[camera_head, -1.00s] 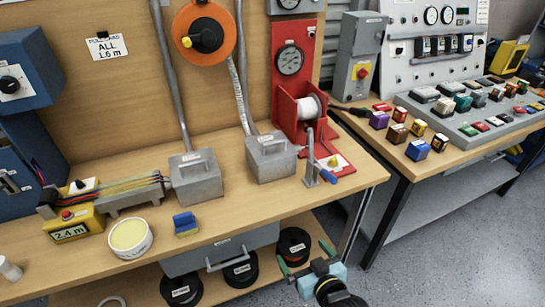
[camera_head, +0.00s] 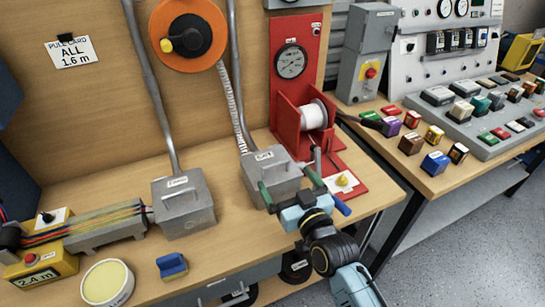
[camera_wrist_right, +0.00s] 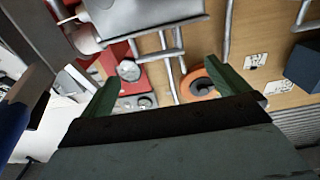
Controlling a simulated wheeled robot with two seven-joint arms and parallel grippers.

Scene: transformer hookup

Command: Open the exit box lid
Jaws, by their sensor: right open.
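Two grey metal boxes with lid handles and small labels stand on the wooden bench. The right one (camera_head: 272,170), whose label seems to read exit, has its lid shut. The left one (camera_head: 183,205) is also shut. My right gripper (camera_head: 285,177) is open and empty, its green fingers spread in front of the right box and hiding part of its front. I cannot tell whether they touch it. In the right wrist view the open gripper (camera_wrist_right: 164,78) shows, with a grey box (camera_wrist_right: 145,20) close at the top. My left gripper is not in view.
A red stand with a white spool (camera_head: 313,115) and a crank with a blue handle (camera_head: 340,204) stand close right of the box. Coloured wires (camera_head: 95,225), a yellow tub (camera_head: 106,283) and a blue block (camera_head: 172,266) are to the left. Conduits rise behind the boxes.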

